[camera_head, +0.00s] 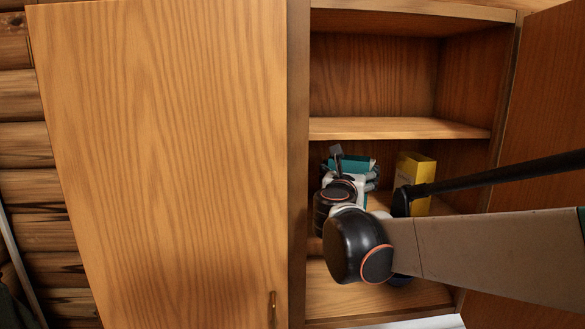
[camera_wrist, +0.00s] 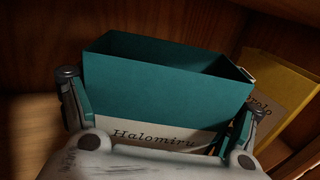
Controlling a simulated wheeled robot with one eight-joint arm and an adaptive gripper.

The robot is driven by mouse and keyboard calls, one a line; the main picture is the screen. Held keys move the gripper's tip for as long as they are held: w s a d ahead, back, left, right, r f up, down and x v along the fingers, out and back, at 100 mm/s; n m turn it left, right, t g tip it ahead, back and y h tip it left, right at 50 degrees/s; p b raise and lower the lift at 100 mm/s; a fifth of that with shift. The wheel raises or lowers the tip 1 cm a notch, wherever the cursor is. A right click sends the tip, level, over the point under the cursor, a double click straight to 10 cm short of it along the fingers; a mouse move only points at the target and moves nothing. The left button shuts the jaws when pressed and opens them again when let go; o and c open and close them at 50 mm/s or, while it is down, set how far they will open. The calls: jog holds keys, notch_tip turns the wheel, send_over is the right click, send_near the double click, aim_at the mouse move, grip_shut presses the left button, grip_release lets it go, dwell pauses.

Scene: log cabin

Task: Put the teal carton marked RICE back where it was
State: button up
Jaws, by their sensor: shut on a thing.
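A teal carton (camera_wrist: 165,95) with an open top and a pale band reading "Halomiru" fills the middle of the wrist view. No word RICE is readable on the visible face. My gripper (camera_wrist: 160,122) is shut on the carton, one finger at each side. In the head view the teal carton (camera_head: 359,163) shows in part behind my gripper (camera_head: 354,174), inside the middle compartment of the open cabinet. My wrist hides its lower part, and I cannot tell whether its base touches the shelf.
A yellow box (camera_head: 421,170) stands right of the carton in the same compartment; it also shows in the wrist view (camera_wrist: 283,95), close to the carton's right side. A shelf (camera_head: 400,128) lies above. The top compartment is empty. A closed door (camera_head: 170,150) is at left, an open door (camera_head: 550,90) at right.

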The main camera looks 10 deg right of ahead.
jog(key=shift+f, duration=0.15)
jog(key=o, duration=1.2)
jog(key=shift+c, duration=0.2)
jog(key=shift+o, duration=0.2)
